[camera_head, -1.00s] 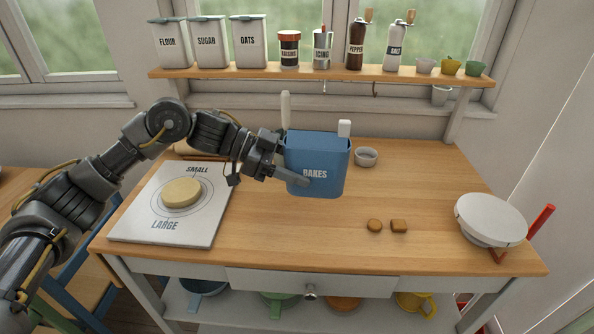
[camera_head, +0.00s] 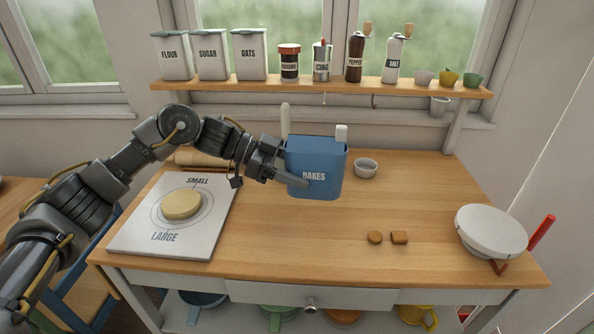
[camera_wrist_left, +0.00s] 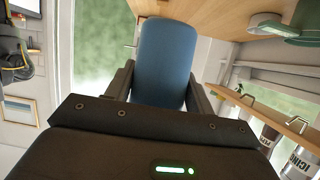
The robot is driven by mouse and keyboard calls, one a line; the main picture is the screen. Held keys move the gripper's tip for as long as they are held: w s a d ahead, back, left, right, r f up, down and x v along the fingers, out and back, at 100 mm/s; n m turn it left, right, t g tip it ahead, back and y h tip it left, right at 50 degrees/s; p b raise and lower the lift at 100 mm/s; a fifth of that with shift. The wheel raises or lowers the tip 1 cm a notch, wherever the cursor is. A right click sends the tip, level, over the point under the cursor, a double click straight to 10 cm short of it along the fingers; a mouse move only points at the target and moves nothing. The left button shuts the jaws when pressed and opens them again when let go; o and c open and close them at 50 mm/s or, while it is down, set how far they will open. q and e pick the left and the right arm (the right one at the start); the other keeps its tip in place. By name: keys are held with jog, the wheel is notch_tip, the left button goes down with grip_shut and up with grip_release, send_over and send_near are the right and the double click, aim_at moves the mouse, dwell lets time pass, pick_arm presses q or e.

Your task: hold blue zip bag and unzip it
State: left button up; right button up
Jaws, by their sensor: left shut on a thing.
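The blue bag (camera_head: 322,155), marked "BAKES", is upright over the wooden worktop. A white tab (camera_head: 341,133) shows at its top right corner, and its top looks open in the head view. My left gripper (camera_head: 296,172) is shut on the bag's left side, with one finger across its front. In the left wrist view the bag's plain blue side (camera_wrist_left: 165,60) stands between the two fingers. Its inside is hidden. I cannot tell whether its base touches the worktop. My right gripper is not in view.
A white board (camera_head: 222,222) with a round dough disc (camera_head: 182,205) lies at left. A small white bowl (camera_head: 366,168) is right of the bag. Two brown biscuits (camera_head: 387,237) and a white pan-like thing (camera_head: 490,231) lie at right. A shelf (camera_head: 320,85) with jars spans the back.

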aim_at(298, 194)
pick_arm(q)
jog(key=shift+f, duration=0.6)
jog(key=shift+f+b, duration=0.3)
jog(key=shift+f, duration=1.05)
jog(key=shift+f+b, duration=0.45)
jog(key=shift+f, duration=0.85)
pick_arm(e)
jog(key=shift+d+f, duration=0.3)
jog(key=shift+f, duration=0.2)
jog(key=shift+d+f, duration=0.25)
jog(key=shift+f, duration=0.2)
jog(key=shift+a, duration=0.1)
